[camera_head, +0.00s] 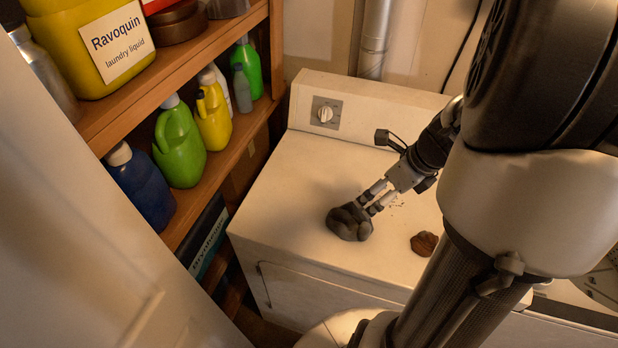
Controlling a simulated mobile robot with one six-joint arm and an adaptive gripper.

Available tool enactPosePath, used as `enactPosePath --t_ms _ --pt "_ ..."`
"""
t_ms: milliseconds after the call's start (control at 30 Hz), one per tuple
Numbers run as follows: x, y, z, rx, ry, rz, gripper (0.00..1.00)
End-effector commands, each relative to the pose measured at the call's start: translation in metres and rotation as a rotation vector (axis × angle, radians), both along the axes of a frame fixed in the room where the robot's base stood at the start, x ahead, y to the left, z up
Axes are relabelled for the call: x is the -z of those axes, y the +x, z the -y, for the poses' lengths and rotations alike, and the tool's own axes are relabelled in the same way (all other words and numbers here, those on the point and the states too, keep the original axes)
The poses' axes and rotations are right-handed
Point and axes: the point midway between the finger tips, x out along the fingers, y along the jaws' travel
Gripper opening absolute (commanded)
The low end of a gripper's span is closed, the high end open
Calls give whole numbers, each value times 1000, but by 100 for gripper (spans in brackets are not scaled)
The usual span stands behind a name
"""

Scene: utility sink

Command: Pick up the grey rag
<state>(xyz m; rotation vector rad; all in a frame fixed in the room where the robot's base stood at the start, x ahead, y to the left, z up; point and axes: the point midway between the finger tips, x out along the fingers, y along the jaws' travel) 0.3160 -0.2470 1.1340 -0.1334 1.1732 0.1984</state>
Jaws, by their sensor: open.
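The grey rag (347,223) lies crumpled on the white top of the dryer-like machine (300,175). My gripper (370,203) reaches down from the upper right, and its fingertips are at the rag's upper right side. The jaws are open. I cannot tell whether the fingertips touch the rag or only overlap it in this view.
A small brown crumpled thing (424,243) lies on the machine top, right of the rag. Wooden shelves (175,83) with several bottles stand at the left, beside the machine. A pale door or panel (90,230) fills the lower left. The machine top left of the rag is clear.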

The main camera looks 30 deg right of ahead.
Motion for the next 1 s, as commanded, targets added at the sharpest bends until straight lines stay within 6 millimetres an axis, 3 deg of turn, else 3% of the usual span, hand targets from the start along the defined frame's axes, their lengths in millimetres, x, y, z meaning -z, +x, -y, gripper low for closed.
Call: enactPosePath --t_ms 167,600,1000 --pt "20 6 -2 -2 3 -2 100" --pt "103 40 -10 -4 1 -2 100" --pt "130 52 -12 -4 0 -2 100"
